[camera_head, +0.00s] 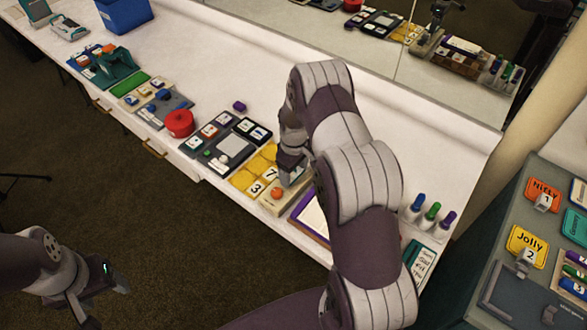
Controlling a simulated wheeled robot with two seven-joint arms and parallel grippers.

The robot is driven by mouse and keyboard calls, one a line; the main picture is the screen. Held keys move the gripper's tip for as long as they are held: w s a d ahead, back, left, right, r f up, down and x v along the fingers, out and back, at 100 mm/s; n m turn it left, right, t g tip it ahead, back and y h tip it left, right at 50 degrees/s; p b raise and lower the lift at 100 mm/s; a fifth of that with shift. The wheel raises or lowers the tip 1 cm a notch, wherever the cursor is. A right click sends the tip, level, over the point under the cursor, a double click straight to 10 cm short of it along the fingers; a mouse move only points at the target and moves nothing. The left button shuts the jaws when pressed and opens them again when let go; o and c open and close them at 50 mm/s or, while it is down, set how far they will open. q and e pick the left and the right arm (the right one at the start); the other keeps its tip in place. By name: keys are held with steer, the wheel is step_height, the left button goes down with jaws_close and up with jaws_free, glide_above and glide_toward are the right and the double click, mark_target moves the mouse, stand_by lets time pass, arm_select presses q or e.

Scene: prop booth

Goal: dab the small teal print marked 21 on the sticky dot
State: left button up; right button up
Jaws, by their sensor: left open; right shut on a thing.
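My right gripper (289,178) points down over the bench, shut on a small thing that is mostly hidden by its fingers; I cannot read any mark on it. Just below and left of it is a pale block (271,203) with a round orange piece (277,193) on top. I cannot tell if this is the sticky dot. No teal print with a readable 21 shows. My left gripper (104,290) is open and empty, low at the left, over the floor and away from the bench.
Yellow number cards (254,174) lie left of the block, and a dark tray of cards (228,140) is beyond them. A red round tin (180,123) stands farther left. Coloured bottles (432,211) stand right of my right arm. A mirror runs along the back.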

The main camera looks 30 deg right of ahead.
steer(key=shift+a, duration=0.1)
stand_by(0.5)
steer(key=shift+f+b, duration=0.4)
steer(key=shift+f, duration=0.1)
stand_by(1.1)
steer(key=shift+r, duration=0.1)
step_height(320, 180, up, 6)
steer(key=p, duration=0.4)
steer(key=shift+p, duration=0.3)
